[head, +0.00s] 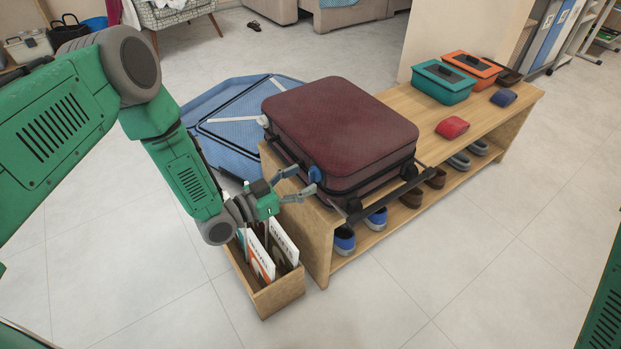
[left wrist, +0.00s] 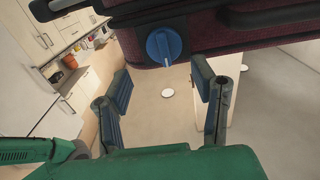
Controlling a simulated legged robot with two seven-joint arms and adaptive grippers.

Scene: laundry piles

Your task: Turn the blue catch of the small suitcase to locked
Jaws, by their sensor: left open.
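The small suitcase (head: 340,125) is dark red with black trim and lies flat on the wooden bench. Its blue catch (head: 315,174) is on the side facing my left arm. In the left wrist view the catch (left wrist: 164,46) is a round blue knob with a raised grip bar that looks roughly upright. My left gripper (head: 302,181) is open and empty close to the catch. In the left wrist view its fingers (left wrist: 161,83) are spread to either side below the knob, with no visible contact. My right gripper is out of view.
The wooden bench (head: 405,106) also holds a teal box (head: 442,84), an orange box (head: 471,69) and a red pouch (head: 453,127). Shoes stand on its lower shelf. A wooden box (head: 277,297) with upright sleeves stands below my left gripper. A blue folded item (head: 228,140) lies behind.

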